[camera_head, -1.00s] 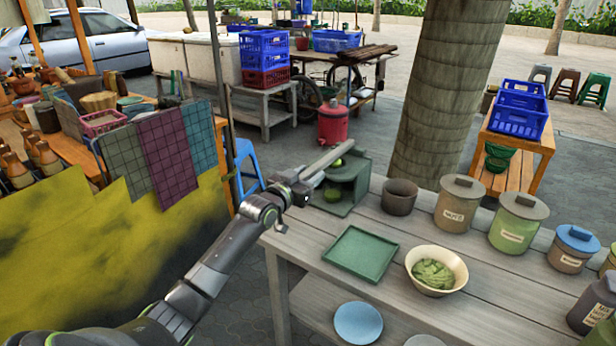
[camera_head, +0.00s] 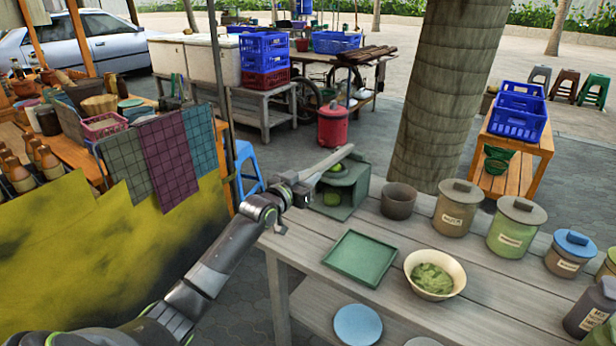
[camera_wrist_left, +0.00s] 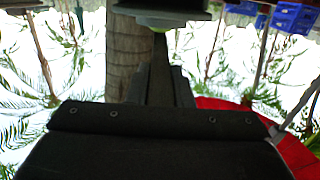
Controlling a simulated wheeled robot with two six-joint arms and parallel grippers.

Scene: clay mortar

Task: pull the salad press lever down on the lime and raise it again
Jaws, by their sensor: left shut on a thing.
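The salad press (camera_head: 357,188) is a dark green box-like stand at the far left corner of the grey table. Its long grey lever (camera_head: 328,162) slopes up over it to the right. A round green lime (camera_head: 332,197) sits inside the press opening. A second green rounded piece (camera_head: 336,168) shows just under the lever; I cannot tell what it is. My left gripper (camera_head: 300,190) is shut on the near, left end of the lever, beside the press. In the left wrist view a dark bar (camera_wrist_left: 160,85) runs away from the gripper. My right gripper is not in view.
A green square tray (camera_head: 358,258), a cream bowl with green contents (camera_head: 434,275) and a brown pot (camera_head: 398,200) stand on the table (camera_head: 490,310). Lidded jars (camera_head: 457,208) line its right side. A thick trunk (camera_head: 440,100) rises behind. A blue stool (camera_head: 246,165) stands left of the press.

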